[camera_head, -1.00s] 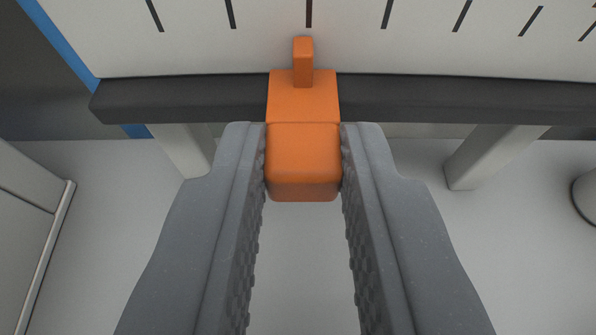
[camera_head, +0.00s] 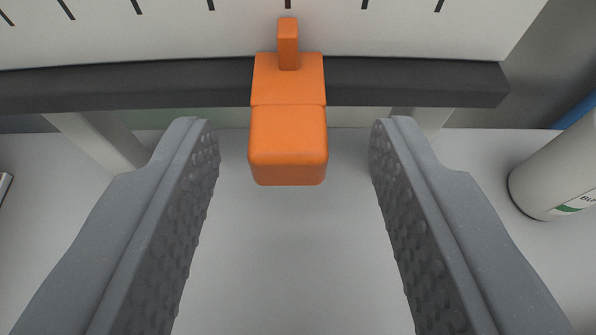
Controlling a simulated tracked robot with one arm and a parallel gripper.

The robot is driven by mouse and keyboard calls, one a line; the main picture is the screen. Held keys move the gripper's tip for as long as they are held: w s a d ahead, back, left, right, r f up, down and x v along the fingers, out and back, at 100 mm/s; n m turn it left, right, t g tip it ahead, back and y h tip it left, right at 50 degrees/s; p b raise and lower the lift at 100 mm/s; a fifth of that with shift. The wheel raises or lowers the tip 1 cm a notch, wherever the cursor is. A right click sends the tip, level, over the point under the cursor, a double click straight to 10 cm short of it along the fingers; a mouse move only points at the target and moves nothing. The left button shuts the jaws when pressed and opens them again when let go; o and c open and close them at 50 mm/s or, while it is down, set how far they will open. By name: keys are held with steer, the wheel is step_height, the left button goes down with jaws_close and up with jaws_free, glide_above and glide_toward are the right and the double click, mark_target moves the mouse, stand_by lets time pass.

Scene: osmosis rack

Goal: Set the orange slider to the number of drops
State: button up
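The orange slider (camera_head: 288,145) sits on the dark rail (camera_head: 420,86) below a white scale panel (camera_head: 190,38), toward the rail's right end. Its narrow upright pointer (camera_head: 288,45) stands against the panel. Black tick marks run along the picture's top edge, two of them to the right of the pointer; no numbers are in view. My gripper (camera_head: 293,150) is open, with one textured finger on each side of the slider. There is a clear gap on both sides, and neither finger touches it. No drops are in view.
A white bottle (camera_head: 560,172) with a partly visible label stands at the right edge. Pale supports (camera_head: 95,138) hold the rail above a light grey surface (camera_head: 285,260). The surface between my fingers is clear.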

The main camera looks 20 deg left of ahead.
steer(key=shift+s+r, duration=0.3)
steer(key=shift+r, duration=0.05)
steer(key=p+v, duration=0.1)
steer(key=v, duration=1.2)
steer(key=shift+d+f, duration=0.15)
steer(key=shift+f, duration=0.15)
steer(key=shift+r, duration=0.1)
